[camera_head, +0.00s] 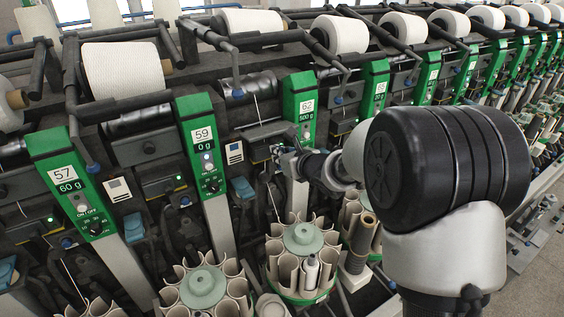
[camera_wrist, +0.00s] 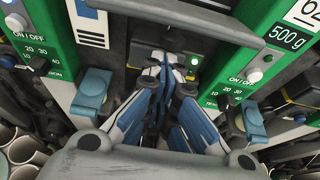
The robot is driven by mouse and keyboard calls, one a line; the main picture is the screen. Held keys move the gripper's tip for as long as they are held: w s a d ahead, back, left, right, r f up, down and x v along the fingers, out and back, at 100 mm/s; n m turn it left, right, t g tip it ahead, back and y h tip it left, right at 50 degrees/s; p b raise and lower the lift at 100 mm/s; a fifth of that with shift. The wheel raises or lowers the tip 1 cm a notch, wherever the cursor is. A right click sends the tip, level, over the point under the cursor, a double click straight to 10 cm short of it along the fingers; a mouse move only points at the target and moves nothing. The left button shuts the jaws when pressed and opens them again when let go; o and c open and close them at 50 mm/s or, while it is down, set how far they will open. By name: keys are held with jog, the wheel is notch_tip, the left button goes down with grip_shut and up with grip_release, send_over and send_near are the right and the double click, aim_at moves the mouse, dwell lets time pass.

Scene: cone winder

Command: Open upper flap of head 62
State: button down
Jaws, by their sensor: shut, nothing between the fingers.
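The panel of head 62 (camera_head: 300,105) is green, with a "62" plate and a "500 g" display. It also shows at the right of the wrist view (camera_wrist: 262,50). Left of this panel, a dark grey plate (camera_head: 262,131), seemingly the upper flap, spans the head. In the wrist view a dark grey surface (camera_wrist: 200,17) lies above my fingers; I cannot tell if it is the same flap or how far it is open. My gripper (camera_head: 280,150) is shut and empty, in front of the head below the plate. Its fingertips (camera_wrist: 153,66) are beside a lit green lamp (camera_wrist: 194,61); contact is unclear.
The panels of heads 59 (camera_head: 205,145) and 57 (camera_head: 75,195) stand to the left. Blue-grey levers flank my gripper, one at left (camera_wrist: 93,90). A round magazine of tubes (camera_head: 303,255) stands below. A white yarn cone (camera_head: 250,22) sits above.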

aim_at(272, 140)
jog(key=shift+w+r, duration=0.15)
jog(key=shift+r, duration=0.65)
jog(key=shift+a+p, duration=0.1)
jog(key=shift+p, duration=0.2)
jog(key=r+p, duration=0.1)
jog(key=p, duration=0.3)
jog(key=shift+r+g+h, duration=0.25)
jog(key=shift+g+h, duration=0.05)
jog(key=shift+g, duration=0.1)
jog(key=r+g+p, duration=0.1)
jog(key=p, duration=0.6)
jog(key=shift+r+h, duration=0.25)
jog(key=shift+h, duration=0.15)
jog(key=shift+r, duration=0.35)
